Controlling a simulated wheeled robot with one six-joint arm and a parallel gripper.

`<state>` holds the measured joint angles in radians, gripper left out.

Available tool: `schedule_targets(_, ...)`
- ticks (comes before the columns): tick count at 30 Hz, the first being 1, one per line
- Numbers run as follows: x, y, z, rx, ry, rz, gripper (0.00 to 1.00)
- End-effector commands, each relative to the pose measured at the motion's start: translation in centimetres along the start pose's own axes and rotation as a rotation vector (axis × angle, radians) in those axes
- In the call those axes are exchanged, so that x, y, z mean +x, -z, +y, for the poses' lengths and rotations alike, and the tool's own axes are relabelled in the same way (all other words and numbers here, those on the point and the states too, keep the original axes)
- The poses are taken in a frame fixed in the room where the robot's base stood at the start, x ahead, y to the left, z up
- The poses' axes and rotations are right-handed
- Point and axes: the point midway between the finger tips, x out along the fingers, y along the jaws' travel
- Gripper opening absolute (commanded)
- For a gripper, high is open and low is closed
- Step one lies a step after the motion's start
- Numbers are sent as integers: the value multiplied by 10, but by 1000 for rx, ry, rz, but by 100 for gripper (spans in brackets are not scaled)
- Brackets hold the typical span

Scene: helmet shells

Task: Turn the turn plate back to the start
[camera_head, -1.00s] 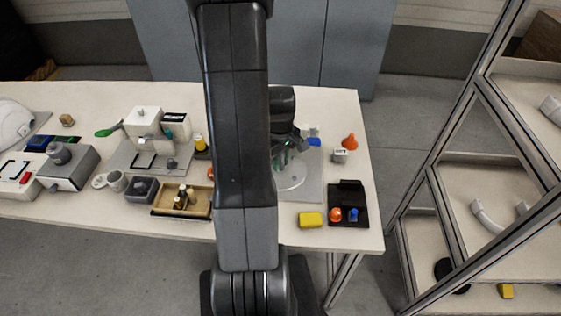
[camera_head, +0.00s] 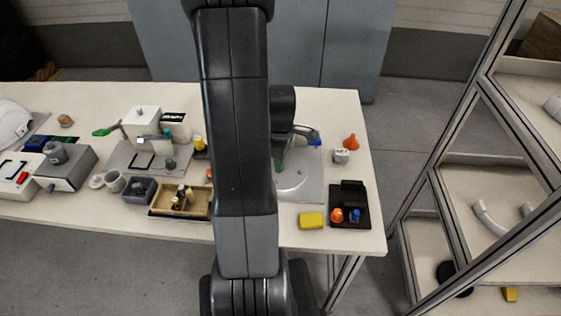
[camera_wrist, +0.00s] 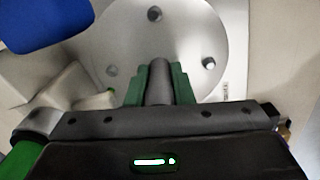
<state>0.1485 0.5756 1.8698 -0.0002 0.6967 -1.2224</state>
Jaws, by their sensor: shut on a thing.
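The turn plate is a round pale grey disc (camera_head: 293,183) on a square grey base (camera_head: 312,188), partly hidden behind my arm in the head view. In the wrist view the disc (camera_wrist: 190,45) fills the upper middle and shows several dark round spots. My gripper (camera_wrist: 158,88) has green fingers closed around a dark grey upright peg (camera_wrist: 159,82) that stands at the disc's near edge. In the head view my gripper (camera_head: 279,163) is partly hidden by my arm, at the disc's far left side.
A blue object (camera_wrist: 45,22) is close to my gripper in the wrist view. A yellow block (camera_head: 311,220) and a black tray (camera_head: 362,190) lie in front.

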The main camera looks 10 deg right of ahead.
Motion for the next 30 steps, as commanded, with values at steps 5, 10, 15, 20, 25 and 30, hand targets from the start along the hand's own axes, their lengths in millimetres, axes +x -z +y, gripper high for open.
schedule_targets(5,0,0,0,-80,-1,1,0)
schedule_targets(10,0,0,0,-144,-2,1,0)
schedule_targets(15,0,0,0,-189,-2,1,0)
schedule_targets(20,-1,0,0,-216,-2,1,0)
schedule_targets(25,-1,0,0,-231,-2,1,0)
schedule_targets(30,-1,0,0,-235,-2,0,0)
